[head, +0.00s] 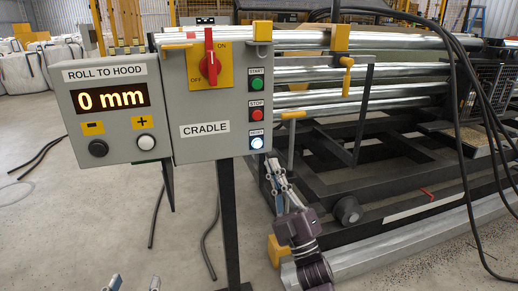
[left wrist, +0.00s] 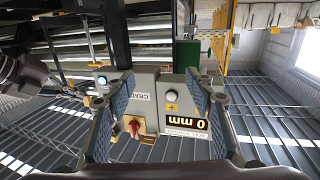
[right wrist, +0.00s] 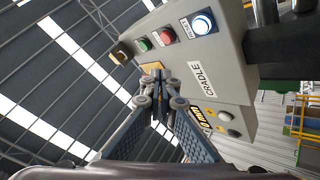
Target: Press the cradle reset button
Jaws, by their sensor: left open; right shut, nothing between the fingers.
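The lit white-blue cradle reset button (head: 257,142) is the lowest of three on the grey CRADLE box (head: 205,110), below the green start button (head: 257,84) and red stop button (head: 257,115). It also glows in the right wrist view (right wrist: 202,24) and left wrist view (left wrist: 102,80). My right gripper (head: 271,164) is shut and empty, its tips just below and right of the reset button in the head view. In the right wrist view its tips (right wrist: 160,88) appear apart from the button. My left gripper (head: 134,284) is open and empty at the bottom edge, below the panel.
The ROLL TO HOOD box (head: 110,110) reads 0 mm, with a black and a white button. A red rotary switch (head: 210,62) sits above the CRADLE label. Metal rollers (head: 350,74) and a dark frame stand behind at right. Black cables (head: 465,120) hang at right. Open floor lies at left.

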